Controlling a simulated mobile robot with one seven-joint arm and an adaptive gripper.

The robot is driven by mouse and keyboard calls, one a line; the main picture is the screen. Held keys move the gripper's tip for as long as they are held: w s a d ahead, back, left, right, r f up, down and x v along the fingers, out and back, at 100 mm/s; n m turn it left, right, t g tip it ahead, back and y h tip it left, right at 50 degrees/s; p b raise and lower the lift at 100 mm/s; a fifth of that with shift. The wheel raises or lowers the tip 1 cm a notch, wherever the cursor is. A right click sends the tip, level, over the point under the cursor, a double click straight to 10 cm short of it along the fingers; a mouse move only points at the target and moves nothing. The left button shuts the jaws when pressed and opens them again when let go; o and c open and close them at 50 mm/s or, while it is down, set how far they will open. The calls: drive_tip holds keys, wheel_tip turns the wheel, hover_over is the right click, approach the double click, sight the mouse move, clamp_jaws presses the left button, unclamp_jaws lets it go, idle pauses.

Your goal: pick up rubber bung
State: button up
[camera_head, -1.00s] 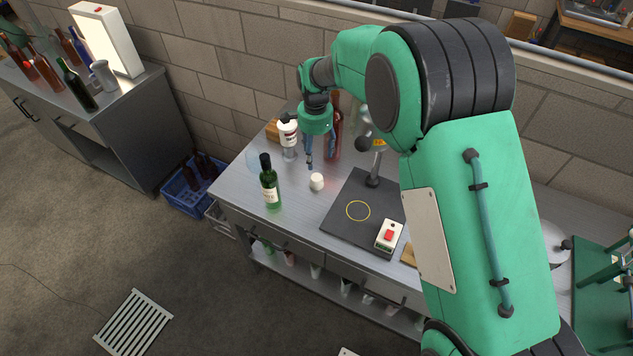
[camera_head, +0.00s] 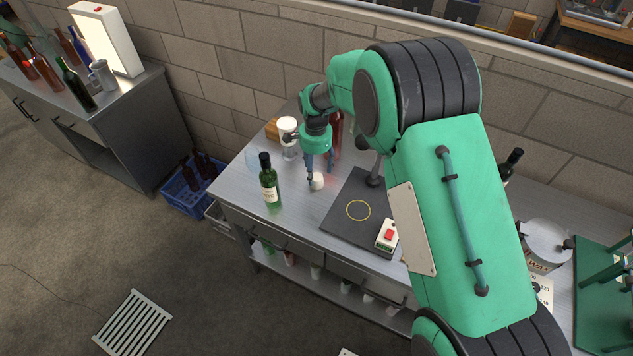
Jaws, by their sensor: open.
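The rubber bung (camera_head: 318,181) looks like a small white, short cylinder standing on the grey metal bench (camera_head: 240,184), just right of the green bottle. My gripper (camera_head: 319,180) points down over it from above, with its blue fingers open. One finger shows at the bung's left side and another at its back right. I cannot tell whether the fingers touch the bung.
A green bottle (camera_head: 270,187) stands close to the left of my gripper. A white-topped container (camera_head: 288,138) and a red-brown bottle (camera_head: 336,130) stand behind it. A dark plate (camera_head: 345,224) with a red-button box (camera_head: 388,235) lies to the right.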

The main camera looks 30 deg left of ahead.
sight(317, 176)
drive_tip(key=shift+f, duration=0.1)
idle(0.3)
drive_tip(key=shift+d+f+b, duration=0.15)
drive_tip(key=shift+f+b, duration=0.2)
drive_tip(key=shift+f, duration=2.2)
drive_tip(key=c, duration=1.3)
